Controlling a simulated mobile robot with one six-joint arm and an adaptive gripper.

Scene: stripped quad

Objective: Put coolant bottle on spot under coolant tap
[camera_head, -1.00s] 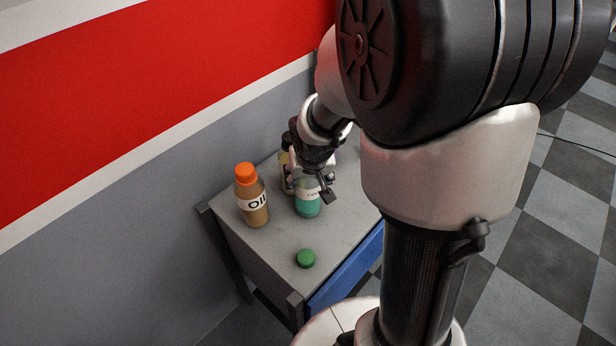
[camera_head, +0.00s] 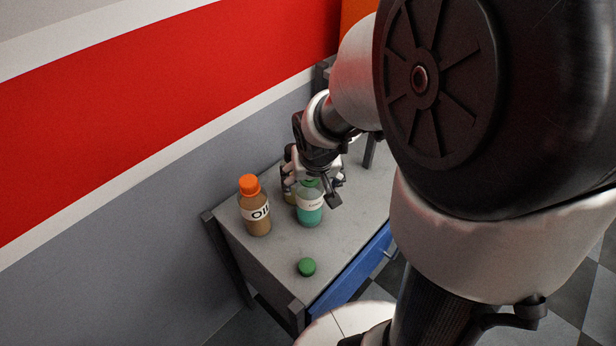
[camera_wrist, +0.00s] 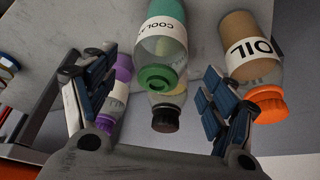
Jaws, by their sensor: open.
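The coolant bottle (camera_head: 310,212), teal with a white label, stands upright on the grey bench top. It also shows in the wrist view (camera_wrist: 163,40), with its green top toward me. My gripper (camera_head: 312,190) is open and empty at the bottle's upper part. In the wrist view its fingers (camera_wrist: 157,82) lie left and right of the green top, with visible gaps on both sides. A loose green cap (camera_head: 307,267) lies on the bench nearer the front. I see no coolant tap or marked spot in these frames.
The oil bottle (camera_head: 256,214) with an orange cap stands left of the coolant bottle. A purple-capped bottle (camera_wrist: 118,88) and a black-capped bottle (camera_wrist: 166,117) stand close by. The bench (camera_head: 262,262) has free room at its front and a blue drawer. A red-and-grey wall is behind.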

